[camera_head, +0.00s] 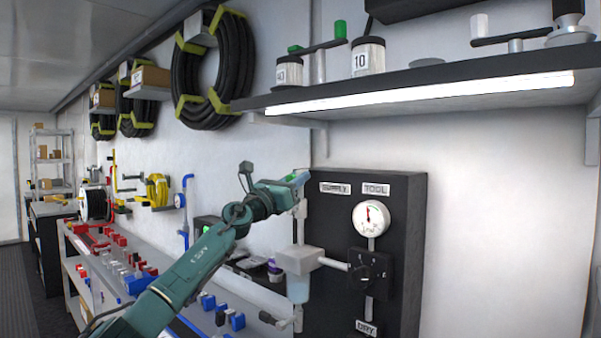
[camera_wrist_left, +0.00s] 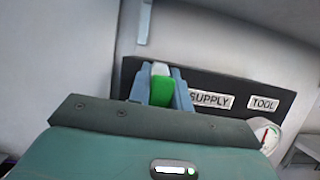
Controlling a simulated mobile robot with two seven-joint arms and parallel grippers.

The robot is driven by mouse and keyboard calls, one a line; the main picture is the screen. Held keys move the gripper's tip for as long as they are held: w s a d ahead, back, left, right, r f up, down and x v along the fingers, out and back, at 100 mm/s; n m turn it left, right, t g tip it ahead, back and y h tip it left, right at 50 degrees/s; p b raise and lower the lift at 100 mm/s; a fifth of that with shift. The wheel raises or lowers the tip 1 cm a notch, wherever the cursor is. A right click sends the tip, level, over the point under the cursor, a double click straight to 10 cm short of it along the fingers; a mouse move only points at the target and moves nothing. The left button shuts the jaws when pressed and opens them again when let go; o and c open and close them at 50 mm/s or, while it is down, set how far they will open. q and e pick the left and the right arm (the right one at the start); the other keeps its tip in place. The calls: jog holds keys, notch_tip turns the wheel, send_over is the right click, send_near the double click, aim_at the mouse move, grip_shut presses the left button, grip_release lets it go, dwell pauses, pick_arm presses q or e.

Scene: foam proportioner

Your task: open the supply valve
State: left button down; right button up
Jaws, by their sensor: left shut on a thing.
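The black panel (camera_head: 405,255) on the wall carries a SUPPLY label (camera_head: 335,188) and a TOOL label (camera_head: 376,189). A pale vertical pipe (camera_head: 300,228) runs down its left side under the SUPPLY label. My left gripper (camera_head: 298,179) is at the top of this pipe. In the left wrist view my left gripper (camera_wrist_left: 161,90) is shut on the green supply valve handle (camera_wrist_left: 162,92), which has a pale end. The fingers cover its sides, and the valve body is hidden. My right gripper is in neither view.
A round gauge (camera_head: 371,218) and a black knob (camera_head: 370,270) sit on the panel. A lit shelf (camera_head: 430,88) with jars overhangs it. A workbench (camera_head: 200,310) with coloured fittings runs along the wall at left. Hose coils (camera_head: 212,68) hang above.

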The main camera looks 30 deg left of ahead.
pick_arm(q)
jog(key=shift+a+r+n+y, duration=0.15)
jog(key=shift+n+y, duration=0.25)
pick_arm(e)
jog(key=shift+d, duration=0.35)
pick_arm(q)
jog(key=c, duration=1.3)
grip_release()
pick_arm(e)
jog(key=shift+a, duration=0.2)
pick_arm(q)
jog(key=shift+s, duration=0.1)
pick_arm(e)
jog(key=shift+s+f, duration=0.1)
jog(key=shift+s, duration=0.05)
